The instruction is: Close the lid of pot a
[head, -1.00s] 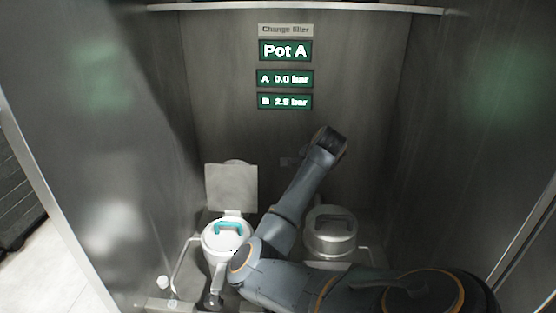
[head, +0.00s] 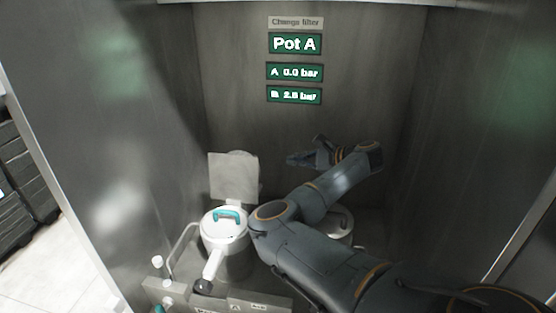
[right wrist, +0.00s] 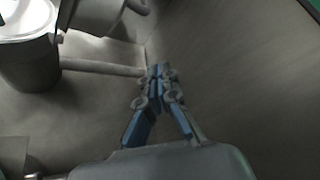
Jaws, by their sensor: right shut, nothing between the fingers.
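Pot A (head: 229,262) is the left steel pot, with an "A" label on the ledge in front. Its square grey lid (head: 233,177) stands upright, open, at the back of the pot. A white insert with a teal handle (head: 227,215) sits in the open mouth. My right gripper (head: 291,160) is shut and empty, up near the back wall, to the right of the lid and apart from it. The right wrist view shows its blue fingers (right wrist: 160,73) together, with part of a grey pot (right wrist: 28,55) at upper left. My left gripper is out of view.
A second pot (head: 339,222) stands to the right, mostly hidden behind my right arm. A wall display (head: 295,43) reads Pot A, A 0.0 bar, B 2.8 bar. Steel walls close in both sides. A pipe and a valve handle (head: 212,265) stand before pot A.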

